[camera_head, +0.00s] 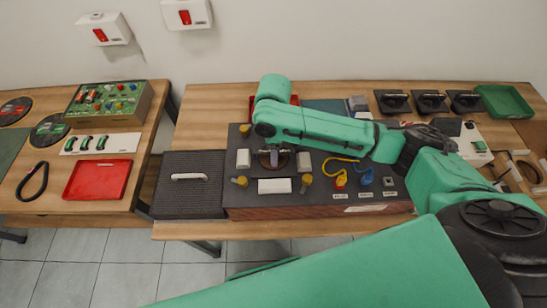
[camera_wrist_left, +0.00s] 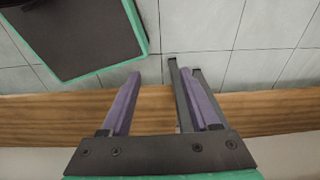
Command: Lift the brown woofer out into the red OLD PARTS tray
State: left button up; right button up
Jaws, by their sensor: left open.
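The brown woofer (camera_head: 283,162) sits in the dark hifi cabinet (camera_head: 240,204) on the middle table, partly covered by my right gripper. My right gripper (camera_head: 272,163) reaches down over it from the arm coming in from the right. Whether its jaws are closed on the woofer is too small to tell. A red tray (camera_head: 98,180) lies empty on the left table. Another red tray (camera_head: 294,100) is mostly hidden behind my right arm. No OLD PARTS label is readable on either. My left gripper (camera_wrist_left: 160,105) is open and empty, with a wooden edge beyond its fingers.
A dark grille panel (camera_head: 188,194) with a white handle lies left of the cabinet. Yellow and blue cables (camera_head: 352,172) are on the cabinet's right. A gap separates the two tables. A green tray (camera_head: 503,101) and black parts (camera_head: 430,101) stand at the back right.

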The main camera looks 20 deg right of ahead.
jog(key=shift+f, duration=0.2)
jog(key=shift+f+p, duration=0.2)
jog(key=shift+p, duration=0.1)
dwell(0.4)
